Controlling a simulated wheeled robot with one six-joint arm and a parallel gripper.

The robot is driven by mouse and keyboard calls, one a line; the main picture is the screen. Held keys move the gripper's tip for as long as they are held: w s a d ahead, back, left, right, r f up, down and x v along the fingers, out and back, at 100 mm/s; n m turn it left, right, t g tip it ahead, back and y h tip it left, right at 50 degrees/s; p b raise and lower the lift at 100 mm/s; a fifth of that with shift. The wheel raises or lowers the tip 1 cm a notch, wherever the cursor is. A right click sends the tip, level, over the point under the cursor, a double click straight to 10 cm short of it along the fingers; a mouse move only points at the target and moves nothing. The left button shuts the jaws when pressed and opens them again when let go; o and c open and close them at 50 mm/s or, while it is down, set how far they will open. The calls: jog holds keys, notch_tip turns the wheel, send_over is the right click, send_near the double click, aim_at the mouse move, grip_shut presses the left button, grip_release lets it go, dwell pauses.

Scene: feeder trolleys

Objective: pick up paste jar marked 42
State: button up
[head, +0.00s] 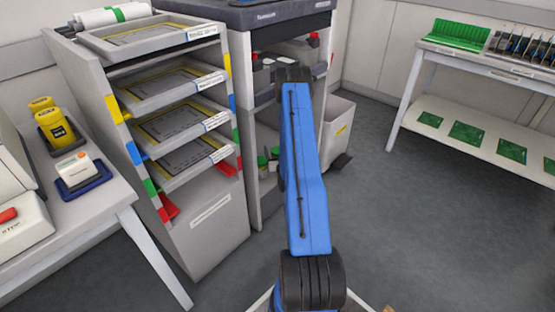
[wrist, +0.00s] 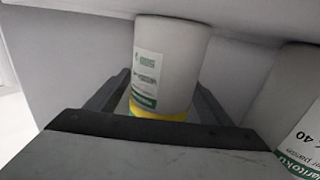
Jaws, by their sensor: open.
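In the wrist view a pale grey-white jar (wrist: 168,65) with a white and green label and a yellow band stands between the fingers of my gripper (wrist: 163,88). The fingers are open, one on each side of it; I cannot tell whether either touches it. Its label is too blurred to read a number, so I cannot tell whether it is jar 42. A second pale jar (wrist: 285,95) at the right edge is partly cut off, and its label shows 40. In the head view my gripper is hidden behind my blue arm.
Jars with green lids (head: 263,162) show on a low shelf of the grey trolley (head: 240,120), partly behind my arm. A pale surface (wrist: 250,14) lies close along the top of the wrist view. A tray rack (head: 200,225) stands left of the trolley. Open floor (head: 400,210) lies right.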

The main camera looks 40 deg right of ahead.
jog(key=c, duration=1.6)
